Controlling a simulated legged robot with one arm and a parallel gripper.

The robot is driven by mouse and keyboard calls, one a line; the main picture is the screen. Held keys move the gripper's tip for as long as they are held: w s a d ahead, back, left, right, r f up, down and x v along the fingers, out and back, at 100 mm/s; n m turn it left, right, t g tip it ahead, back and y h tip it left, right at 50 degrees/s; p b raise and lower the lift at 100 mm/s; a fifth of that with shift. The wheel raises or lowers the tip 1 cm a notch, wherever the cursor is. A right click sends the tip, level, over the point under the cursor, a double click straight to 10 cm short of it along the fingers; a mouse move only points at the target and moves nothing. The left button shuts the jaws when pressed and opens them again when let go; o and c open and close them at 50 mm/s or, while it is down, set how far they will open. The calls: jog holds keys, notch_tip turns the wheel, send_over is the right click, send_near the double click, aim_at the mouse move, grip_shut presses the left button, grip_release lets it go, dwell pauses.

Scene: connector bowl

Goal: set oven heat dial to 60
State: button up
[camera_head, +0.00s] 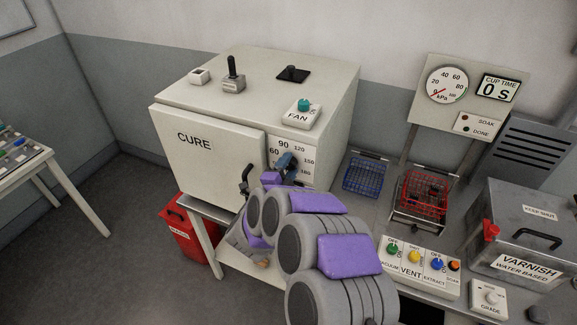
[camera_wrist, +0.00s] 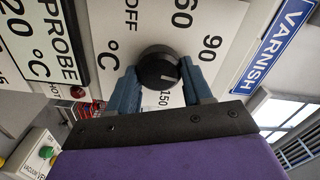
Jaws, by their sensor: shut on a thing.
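The oven (camera_head: 210,150) is a pale box marked CURE. Its heat dial panel (camera_head: 304,148), with numbers including 60 and 90, is right of the door. The dial panel also shows in the wrist view (camera_wrist: 125,50), tilted. The black heat dial (camera_wrist: 157,66) sits between the blue fingertips of my gripper (camera_wrist: 163,78), which is shut on it. A short pale mark shows on the dial's lower right, but I cannot tell its exact setting. In the head view my gripper (camera_head: 288,163) covers the dial.
A FAN knob box (camera_head: 300,115) and a black lever (camera_head: 232,76) are on the oven top. The door handle (camera_head: 245,178) is just left of my gripper. Blue (camera_head: 366,175) and red (camera_head: 423,196) wire baskets, a VENT panel (camera_head: 418,265) and a varnish tank (camera_head: 520,235) stand right.

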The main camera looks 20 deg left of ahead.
jog(key=n+p, duration=0.2)
jog(key=n, duration=0.2)
jog(key=shift+f+n, duration=0.1)
jog(key=shift+n, duration=0.3)
jog(key=n+p, duration=0.2)
jog(key=n, duration=0.1)
jog(key=shift+s+a+n+p, duration=0.1)
jog(key=shift+n+p, duration=0.2)
jog(key=shift+n, duration=0.1)
jog(key=n+p, duration=0.3)
jog(key=n, duration=0.2)
jog(key=shift+a, duration=0.1)
jog(key=shift+a+n+p, duration=0.1)
jog(key=shift+n+p, duration=0.9)
jog(key=shift+n, duration=0.5)
jog(key=o, duration=0.7)
jog(key=shift+c, duration=0.2)
jog(key=o, duration=0.4)
jog(key=shift+a, duration=0.25)
jog(key=shift+d, duration=0.1)
